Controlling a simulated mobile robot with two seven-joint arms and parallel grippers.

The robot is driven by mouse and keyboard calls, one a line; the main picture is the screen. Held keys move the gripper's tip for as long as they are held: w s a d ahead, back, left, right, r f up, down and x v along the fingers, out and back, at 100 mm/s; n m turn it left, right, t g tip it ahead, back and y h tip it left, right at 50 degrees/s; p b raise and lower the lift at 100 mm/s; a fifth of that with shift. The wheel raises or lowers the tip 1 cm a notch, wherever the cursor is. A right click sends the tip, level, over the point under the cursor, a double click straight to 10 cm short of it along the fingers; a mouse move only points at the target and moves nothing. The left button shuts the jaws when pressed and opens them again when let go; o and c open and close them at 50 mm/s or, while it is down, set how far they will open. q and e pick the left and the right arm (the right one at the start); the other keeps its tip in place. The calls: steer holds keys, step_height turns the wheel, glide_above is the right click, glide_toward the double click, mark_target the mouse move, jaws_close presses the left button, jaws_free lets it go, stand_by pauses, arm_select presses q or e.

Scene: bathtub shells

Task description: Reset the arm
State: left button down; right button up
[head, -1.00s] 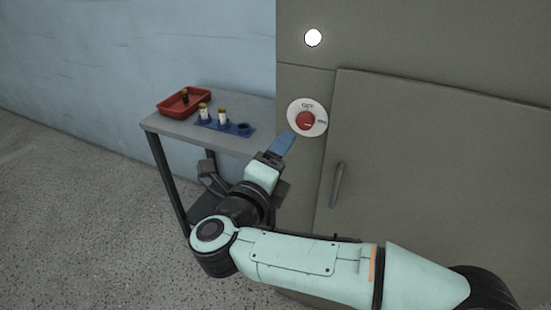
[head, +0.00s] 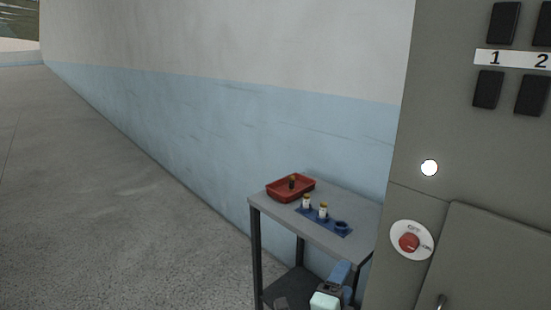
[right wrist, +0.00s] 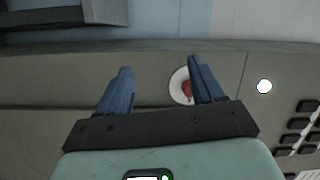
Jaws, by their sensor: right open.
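My right gripper (head: 338,275) shows at the bottom edge of the head view, in front of the side table and left of the grey cabinet. In the right wrist view its two blue fingers (right wrist: 160,82) are apart, with nothing between them. The red knob (head: 409,242) on its round white plate is on the cabinet front, to the right of the gripper. The knob also shows in the right wrist view (right wrist: 187,89), partly behind the right-hand finger. Most of my right arm is out of the head view. My left gripper is not in view.
The grey side table (head: 262,203) holds a red tray (head: 278,195) with a small dark item, and a blue rack (head: 314,217) with two yellow-capped vials. The grey cabinet (head: 500,185) has a lit white lamp (head: 429,168) and black switches (head: 488,90). Open floor lies left.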

steer(key=s+f+n+g+y+p, duration=0.2)
steer(key=f+n+y+p, duration=0.15)
steer(key=f, duration=0.45)
steer(key=s+a+f+n+g+y+p, duration=0.1)
steer(key=f+n+y+p, duration=0.1)
steer(key=f+n, duration=0.45)
steer(key=s+f+n+g+y+p, duration=0.2)
steer(key=f+n+y+p, duration=0.1)
steer(key=f, duration=0.7)
steer(key=s+a+f+n+g+y+p, duration=0.1)
steer(key=s+f+n+g+y+p, duration=0.15)
steer(key=s+f, duration=0.4)
steer(key=s+f+n+g+y+p, duration=0.1)
steer(key=s+f+g+p, duration=0.2)
steer(key=s, duration=0.6)
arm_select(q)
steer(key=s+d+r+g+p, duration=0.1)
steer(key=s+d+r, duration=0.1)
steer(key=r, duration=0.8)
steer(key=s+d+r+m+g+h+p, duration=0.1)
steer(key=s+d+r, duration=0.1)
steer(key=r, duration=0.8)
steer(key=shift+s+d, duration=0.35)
arm_select(e)
steer(key=s+a+n+g+y, duration=0.1)
steer(key=s+g, duration=0.4)
steer(key=s, duration=0.9)
steer(key=shift+s+a+n+y, duration=0.3)
steer(key=shift+a+n, duration=0.2)
steer(key=shift+n, duration=0.15)
